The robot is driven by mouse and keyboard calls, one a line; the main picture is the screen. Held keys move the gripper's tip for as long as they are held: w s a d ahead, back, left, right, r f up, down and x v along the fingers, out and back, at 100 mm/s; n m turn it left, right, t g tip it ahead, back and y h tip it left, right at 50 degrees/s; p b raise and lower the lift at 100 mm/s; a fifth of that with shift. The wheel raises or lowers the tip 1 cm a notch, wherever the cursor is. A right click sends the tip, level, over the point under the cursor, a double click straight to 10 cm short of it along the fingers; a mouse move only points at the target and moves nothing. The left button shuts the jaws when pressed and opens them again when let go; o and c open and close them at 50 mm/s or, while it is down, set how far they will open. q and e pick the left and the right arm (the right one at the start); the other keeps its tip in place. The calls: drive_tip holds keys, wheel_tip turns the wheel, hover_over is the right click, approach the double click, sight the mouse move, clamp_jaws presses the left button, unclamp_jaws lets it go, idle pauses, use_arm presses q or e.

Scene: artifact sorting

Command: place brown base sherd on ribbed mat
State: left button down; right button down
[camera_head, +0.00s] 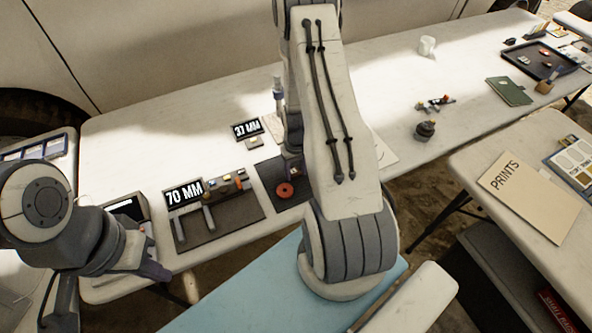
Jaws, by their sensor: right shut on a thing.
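A round reddish-brown piece with a dark centre (285,190), which looks like the brown base sherd, is at the dark mat (264,170) in the middle of the near table. My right gripper (293,168) points down at its upper edge, largely hidden behind my own forearm. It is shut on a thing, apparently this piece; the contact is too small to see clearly. I cannot make out ribs on this mat. My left gripper (152,268) is at the lower left, near the table's front edge, away from the piece. Its finger gap does not show.
A wider dark mat (240,220) with tools and a "70 MM" display (183,194) lies to the left. A "37 MM" display (247,129) stands behind. A dark pot (425,130) and white cup (427,46) stand to the right. The table's back middle is clear.

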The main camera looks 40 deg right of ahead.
sight(296, 174)
drive_tip(key=shift+f, duration=0.15)
drive_tip(key=shift+c, duration=1.4)
unclamp_jaws()
wheel_tip(296, 174, up, 12)
drive_tip(key=s+a+r+n, duration=0.1)
drive_tip(key=a+r+n, duration=0.1)
drive_tip(key=a+r, duration=0.5)
drive_tip(key=a+r+n, duration=0.2)
drive_tip(key=a+r, duration=0.1)
drive_tip(key=a, duration=0.8)
drive_tip(key=s+a+r+n, duration=0.3)
drive_tip(key=s+a, duration=0.3)
drive_tip(key=s, duration=0.2)
drive_tip(key=s+a+r+n+y, duration=0.1)
drive_tip(key=s+a+r+n, duration=0.1)
drive_tip(key=s+a, duration=0.4)
drive_tip(key=shift+s+a+r+n+b, duration=0.2)
drive_tip(key=shift+s+r+n+b, duration=0.4)
drive_tip(key=shift+s, duration=0.55)
